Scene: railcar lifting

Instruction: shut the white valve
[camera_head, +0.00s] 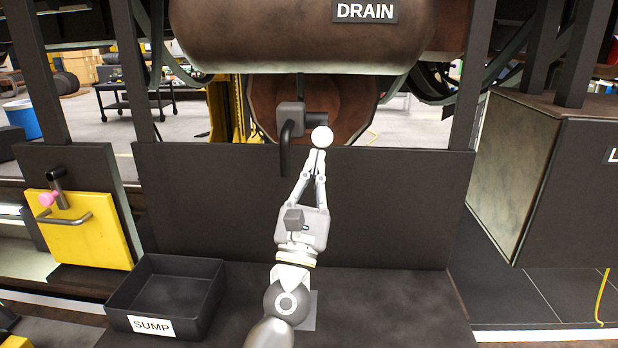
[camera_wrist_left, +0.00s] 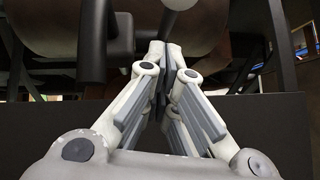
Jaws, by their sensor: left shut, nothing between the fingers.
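The drain valve has a grey block body (camera_head: 290,116) under the brown tank, with a dark bent spout (camera_head: 286,152) hanging down. A round white knob (camera_head: 322,137) sits to the right of the body, by a short dark stem. My left gripper (camera_head: 317,158) is shut and empty, its fingertips pointing up just below the knob in the head view. I cannot tell whether they touch it. In the left wrist view the closed fingertips (camera_wrist_left: 164,75) lie below the white knob (camera_wrist_left: 180,4), which is cut by the top edge. My right gripper is not in view.
The brown tank (camera_head: 300,30) carries a DRAIN sign (camera_head: 364,11). A dark upright panel (camera_head: 200,200) stands below the valve. A black SUMP tray (camera_head: 168,285) sits at lower left. A yellow panel (camera_head: 80,228) with a pink knob (camera_head: 48,198) is at left, a large box (camera_head: 530,170) at right.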

